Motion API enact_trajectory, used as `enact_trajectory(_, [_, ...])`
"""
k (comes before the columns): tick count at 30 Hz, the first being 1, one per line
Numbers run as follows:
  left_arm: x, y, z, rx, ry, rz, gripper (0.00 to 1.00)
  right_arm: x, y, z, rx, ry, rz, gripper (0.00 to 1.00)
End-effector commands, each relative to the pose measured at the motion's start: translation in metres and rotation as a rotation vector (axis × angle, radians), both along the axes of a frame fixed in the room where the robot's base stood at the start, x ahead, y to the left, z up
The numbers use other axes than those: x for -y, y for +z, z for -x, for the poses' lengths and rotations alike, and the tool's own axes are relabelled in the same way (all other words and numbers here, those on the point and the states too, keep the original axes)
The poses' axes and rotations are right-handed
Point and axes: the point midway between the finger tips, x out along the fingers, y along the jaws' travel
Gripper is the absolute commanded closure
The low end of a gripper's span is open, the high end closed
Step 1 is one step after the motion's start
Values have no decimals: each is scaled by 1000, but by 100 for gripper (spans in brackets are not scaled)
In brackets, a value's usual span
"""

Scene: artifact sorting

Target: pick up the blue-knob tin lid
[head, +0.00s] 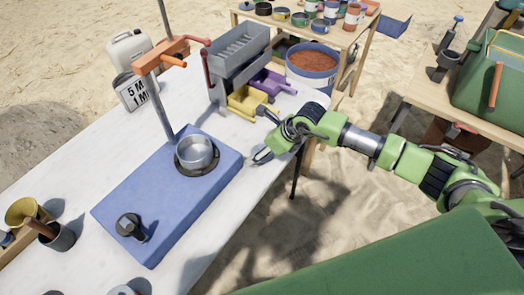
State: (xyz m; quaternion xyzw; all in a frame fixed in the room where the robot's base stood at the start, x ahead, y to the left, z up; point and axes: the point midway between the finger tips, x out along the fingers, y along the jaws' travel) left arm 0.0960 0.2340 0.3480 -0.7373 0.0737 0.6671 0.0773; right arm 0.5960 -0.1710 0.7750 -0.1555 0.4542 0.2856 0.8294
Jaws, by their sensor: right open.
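I cannot make out a tin lid with a blue knob for certain. A round greyish thing (123,291) is cut off by the bottom edge of the head view, and I cannot tell what it is. A metal pot (195,152) sits on a dark ring on the blue box (150,205), which has a black knob (130,226). My right gripper (265,135) is open and empty at the right edge of the white table, to the right of the pot and apart from it. My left gripper is not in view.
The white table (70,172) holds a grey slotted rack (238,58), yellow (246,102) and purple (272,82) trays, an orange-handled stand (160,57) and a dark cup (58,236). A bucket of reddish material (312,64) stands beyond. Bare tabletop lies left of the blue box.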

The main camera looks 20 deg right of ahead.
Motion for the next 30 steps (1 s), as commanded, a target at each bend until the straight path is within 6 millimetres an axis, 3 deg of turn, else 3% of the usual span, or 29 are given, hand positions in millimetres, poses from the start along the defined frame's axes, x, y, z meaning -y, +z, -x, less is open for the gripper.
enact_trajectory(7, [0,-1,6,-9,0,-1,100,0,-2,-1,1,0,1,29])
enact_trajectory(11, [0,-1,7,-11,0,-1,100,0,-2,-1,1,0,1,58])
enact_trajectory(24, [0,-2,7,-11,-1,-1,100,0,0,-1,2,0,0,58])
enact_trajectory(30, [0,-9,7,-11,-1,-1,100,-1,17,-2,6,2,0,58])
